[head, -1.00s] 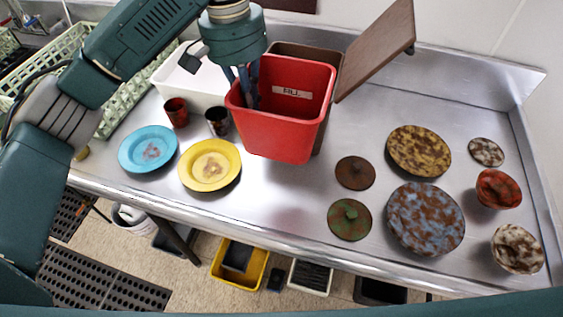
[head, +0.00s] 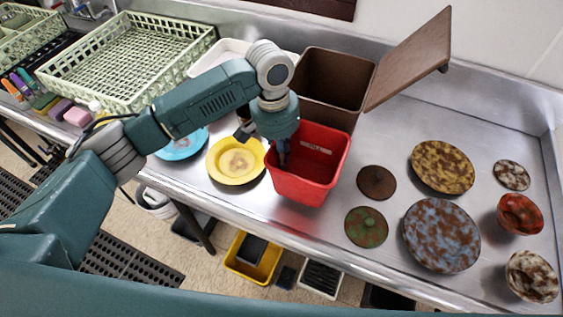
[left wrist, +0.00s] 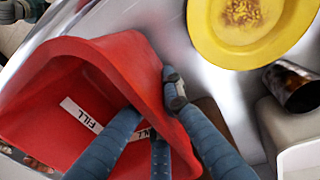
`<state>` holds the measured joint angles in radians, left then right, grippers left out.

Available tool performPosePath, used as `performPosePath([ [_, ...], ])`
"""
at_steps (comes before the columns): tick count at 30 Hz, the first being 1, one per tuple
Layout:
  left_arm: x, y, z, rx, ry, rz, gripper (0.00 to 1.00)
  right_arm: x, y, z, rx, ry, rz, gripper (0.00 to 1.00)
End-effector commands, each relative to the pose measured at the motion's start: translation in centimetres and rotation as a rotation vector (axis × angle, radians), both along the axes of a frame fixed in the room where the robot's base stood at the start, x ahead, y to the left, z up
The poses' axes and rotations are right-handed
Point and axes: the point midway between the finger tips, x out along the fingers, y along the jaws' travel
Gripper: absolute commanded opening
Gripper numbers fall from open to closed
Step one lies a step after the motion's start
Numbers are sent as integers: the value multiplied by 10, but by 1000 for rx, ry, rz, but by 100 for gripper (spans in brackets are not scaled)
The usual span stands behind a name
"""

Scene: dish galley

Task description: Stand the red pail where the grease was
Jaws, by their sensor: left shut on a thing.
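The red pail (head: 311,165) is an open, square-mouthed bin with a white "FILL" label inside. It is upright near the front of the metal counter (head: 330,235); I cannot tell whether its base touches the counter. My left gripper (head: 283,155) is shut on its left wall, with fingers on both sides of the rim. In the left wrist view the pail (left wrist: 95,75) fills the left side, its wall between the fingers. No grease spot that I can single out shows; the yellow plate (head: 236,160) has a brown stain. My right gripper is not in view.
A brown bin (head: 330,85) with a raised lid (head: 410,60) stands behind the pail. Stained plates and bowls crowd the right, including a blue-brown plate (head: 441,236). A blue plate (head: 182,145) and a green rack (head: 125,60) are at left.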

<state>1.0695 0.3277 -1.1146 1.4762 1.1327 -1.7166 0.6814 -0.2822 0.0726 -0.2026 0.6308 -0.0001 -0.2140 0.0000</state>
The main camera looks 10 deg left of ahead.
Motion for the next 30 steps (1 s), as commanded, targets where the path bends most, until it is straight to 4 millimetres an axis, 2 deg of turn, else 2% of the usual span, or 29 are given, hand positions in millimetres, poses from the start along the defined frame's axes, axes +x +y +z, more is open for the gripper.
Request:
performPosePath([
  [3,-1,0,-19,0,4,3,0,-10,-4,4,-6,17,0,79],
  [6,-1,0,-28,0,2,1,0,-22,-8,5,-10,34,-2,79],
  [10,0,0,-30,0,1,0,0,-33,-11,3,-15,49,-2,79],
  [17,-1,0,-32,0,2,1,0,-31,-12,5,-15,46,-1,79],
  [18,-1,0,-33,1,2,1,10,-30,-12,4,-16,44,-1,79],
  [21,-1,0,-33,1,2,1,25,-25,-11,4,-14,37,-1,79],
  [30,0,0,-31,0,1,1,25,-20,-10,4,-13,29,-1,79],
])
